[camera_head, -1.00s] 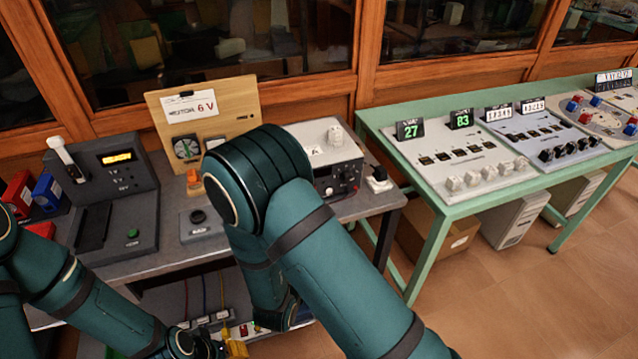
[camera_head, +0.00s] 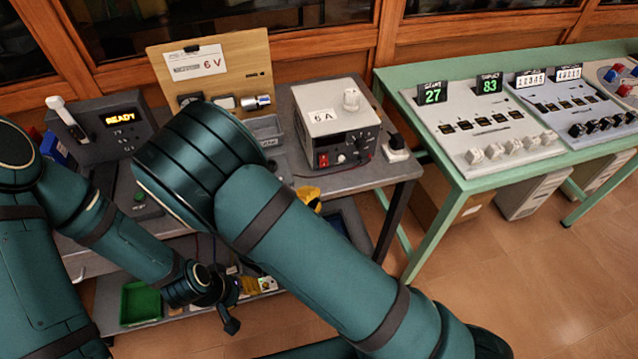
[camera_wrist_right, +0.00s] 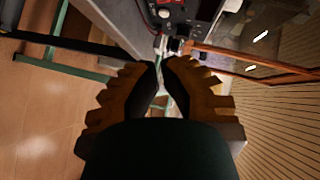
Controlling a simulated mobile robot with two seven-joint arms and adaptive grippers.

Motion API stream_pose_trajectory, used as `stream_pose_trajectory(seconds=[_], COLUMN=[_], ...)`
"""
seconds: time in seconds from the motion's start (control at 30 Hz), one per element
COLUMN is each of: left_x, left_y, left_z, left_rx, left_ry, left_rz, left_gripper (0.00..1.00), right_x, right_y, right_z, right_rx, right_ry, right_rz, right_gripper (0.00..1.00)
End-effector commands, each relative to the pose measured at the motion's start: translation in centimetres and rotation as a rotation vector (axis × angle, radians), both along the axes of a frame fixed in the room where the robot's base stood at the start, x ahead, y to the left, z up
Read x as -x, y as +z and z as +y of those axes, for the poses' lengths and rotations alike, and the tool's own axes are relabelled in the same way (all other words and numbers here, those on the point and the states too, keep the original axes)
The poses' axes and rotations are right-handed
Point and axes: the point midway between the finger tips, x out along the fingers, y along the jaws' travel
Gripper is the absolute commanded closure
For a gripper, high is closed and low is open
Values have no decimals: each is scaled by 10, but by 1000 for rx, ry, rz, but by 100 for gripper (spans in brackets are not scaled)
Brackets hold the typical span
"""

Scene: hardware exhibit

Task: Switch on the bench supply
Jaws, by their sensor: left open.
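The bench supply (camera_head: 338,120) is a pale grey box with a "6 A" label on top, standing on the grey bench. Its dark front has a red switch (camera_head: 323,160), knobs and terminals; whether the switch is on cannot be told. In the right wrist view, the supply's front (camera_wrist_right: 180,12) shows at the top. My right gripper (camera_wrist_right: 160,64) has its fingertips drawn together, apart from the supply, with nothing seen between them. In the head view its yellow finger shows below the supply, mostly hidden by my arm. My left gripper (camera_head: 243,287) is open, low before the bench's lower shelf.
A white socket block with a black knob (camera_head: 396,146) sits right of the supply. A "6 V" wooden board (camera_head: 215,70) and a dark box reading "READY" (camera_head: 118,125) stand left. A green table (camera_head: 460,175) with panels is at right; a green bin (camera_head: 140,303) stands below.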

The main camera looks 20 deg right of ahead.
Motion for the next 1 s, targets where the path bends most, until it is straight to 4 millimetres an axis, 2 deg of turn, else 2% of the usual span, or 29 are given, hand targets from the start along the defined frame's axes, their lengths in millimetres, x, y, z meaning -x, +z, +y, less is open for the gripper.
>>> stream_pose_trajectory(seconds=[0.5,0.7,1.0], left_x=[0,-1,-1], left_y=[-9,-12,-12], left_z=[0,0,0], left_rx=[0,0,-1], left_ry=[-1,-1,-1], left_rz=[0,-3,-3], left_gripper=[53,53,53], right_x=[-64,-90,-101], right_y=[-24,-34,-37], right_z=[-65,-62,-62], right_rx=[1,0,0], right_ry=[-2,1,1], right_rz=[1,-1,2], right_gripper=[100,100,100])
